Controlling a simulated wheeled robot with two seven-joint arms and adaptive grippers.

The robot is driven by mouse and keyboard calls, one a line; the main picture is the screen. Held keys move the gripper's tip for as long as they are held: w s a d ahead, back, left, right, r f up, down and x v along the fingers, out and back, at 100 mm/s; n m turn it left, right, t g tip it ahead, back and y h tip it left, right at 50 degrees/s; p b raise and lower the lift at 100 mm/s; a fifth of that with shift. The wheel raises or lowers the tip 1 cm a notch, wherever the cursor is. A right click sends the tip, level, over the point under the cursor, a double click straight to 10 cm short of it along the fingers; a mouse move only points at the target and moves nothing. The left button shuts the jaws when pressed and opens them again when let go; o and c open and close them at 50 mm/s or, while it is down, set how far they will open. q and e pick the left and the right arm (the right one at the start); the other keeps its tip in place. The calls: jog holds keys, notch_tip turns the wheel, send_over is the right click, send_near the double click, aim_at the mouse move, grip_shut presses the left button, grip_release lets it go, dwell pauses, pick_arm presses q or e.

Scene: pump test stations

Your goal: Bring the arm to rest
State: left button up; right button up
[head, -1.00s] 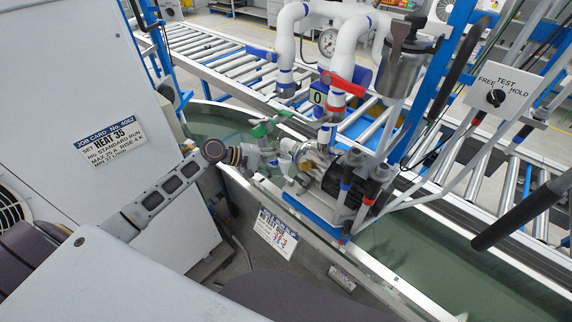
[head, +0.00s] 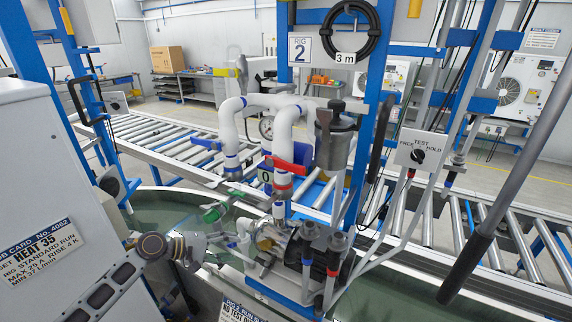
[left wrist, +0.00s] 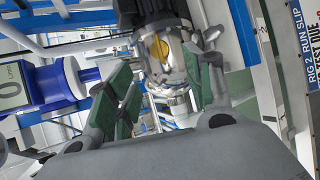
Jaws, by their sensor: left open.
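My left arm comes in from the lower left in the head view. In the left wrist view the gripper (left wrist: 165,95) is open, with dark green finger parts apart on either side. Nothing is visibly held between them. The pump body (left wrist: 160,45) lies beyond the fingers, and I cannot tell whether they touch it. My right gripper is not in view.
White pipes (head: 285,135) with a red lever (head: 287,167) rise above the pump. A blue meter (left wrist: 65,80) shows 0. A white cabinet (head: 45,150) stands close on the left. A roller conveyor (head: 160,135) runs behind. A dark-gripped bar (head: 467,268) hangs at the right.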

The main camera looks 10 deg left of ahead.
pick_arm(q)
jog(key=a+f+y, duration=0.2)
jog(key=a+f, duration=0.2)
jog(key=f, duration=0.5)
jog(key=a+f+y, duration=0.2)
jog(key=a+f, duration=0.1)
jog(key=f, duration=0.6)
jog(key=s+a+f+m+g+y, duration=0.15)
jog(key=s+f, duration=0.35)
jog(key=f, duration=0.5)
jog(key=s+a+f+y, duration=0.3)
jog(key=s+f, duration=0.2)
jog(key=f, duration=0.5)
jog(key=s+d+f+m+g+y, duration=0.25)
jog(key=s+f+m, duration=0.25)
jog(key=s+f, duration=1.15)
jog(key=s+d+f+m+g, duration=0.1)
jog(key=s+d+f+m, duration=0.1)
jog(key=s, duration=0.5)
jog(key=s+d+f+m, duration=0.2)
jog(key=s+d, duration=0.2)
jog(key=s, duration=0.3)
jog(key=s+d+f+m+g, duration=0.1)
jog(key=s+d+f+m, duration=0.1)
jog(key=s, duration=0.5)
jog(key=shift+s+d+f+g+h, duration=0.3)
jog(key=shift+d+f, duration=0.15)
jog(key=shift+d, duration=0.55)
